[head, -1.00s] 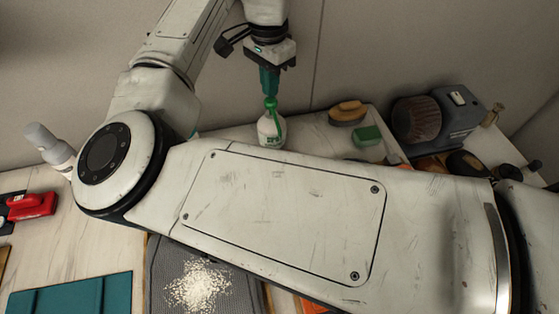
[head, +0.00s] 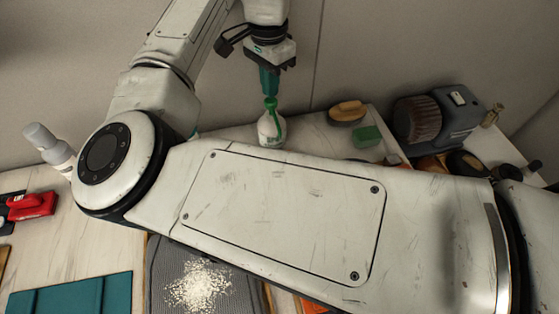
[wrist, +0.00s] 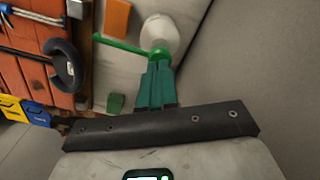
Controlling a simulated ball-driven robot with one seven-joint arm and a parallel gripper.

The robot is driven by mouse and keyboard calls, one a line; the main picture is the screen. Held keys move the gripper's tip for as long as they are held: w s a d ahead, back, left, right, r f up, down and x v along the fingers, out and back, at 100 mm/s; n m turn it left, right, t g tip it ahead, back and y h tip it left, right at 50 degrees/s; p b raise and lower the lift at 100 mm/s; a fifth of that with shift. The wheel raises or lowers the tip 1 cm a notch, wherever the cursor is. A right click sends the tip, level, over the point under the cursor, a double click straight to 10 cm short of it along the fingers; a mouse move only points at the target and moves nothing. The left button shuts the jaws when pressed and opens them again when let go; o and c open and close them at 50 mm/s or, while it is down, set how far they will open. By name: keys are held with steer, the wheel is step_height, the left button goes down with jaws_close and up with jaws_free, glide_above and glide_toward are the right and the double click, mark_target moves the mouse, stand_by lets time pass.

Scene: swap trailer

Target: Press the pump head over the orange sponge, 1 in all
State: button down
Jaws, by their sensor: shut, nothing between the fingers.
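The pump bottle (head: 270,130) is white with a green pump head and stands on the pale counter near the back wall. In the wrist view the bottle (wrist: 162,32) lies beyond my fingertips, and its long green nozzle (wrist: 125,47) points left. The orange sponge (wrist: 117,18) lies left of the bottle, close to the nozzle. I cannot make out the sponge in the head view, where my arm covers much of the counter. My gripper (head: 270,93) points down with its green fingers shut and empty, right over the pump head (wrist: 158,54). The fingertips appear to touch it.
A green block (head: 367,136) and a wooden brush (head: 348,112) lie right of the bottle. A grey machine (head: 440,115) stands farther right. A grey mat with pale crumbs (head: 200,288) and a teal case (head: 70,297) lie at the front. The wall is close behind my gripper.

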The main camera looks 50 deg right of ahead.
mark_target(271, 100)
steer(key=shift+f, duration=0.15)
steer(key=shift+f+b, duration=0.45)
steer(key=shift+f, duration=1)
steer(key=shift+r, duration=0.2)
steer(key=shift+r+p, duration=1.3)
steer(key=shift+r, duration=0.1)
step_height(271, 100, up, 6)
steer(key=p, duration=0.6)
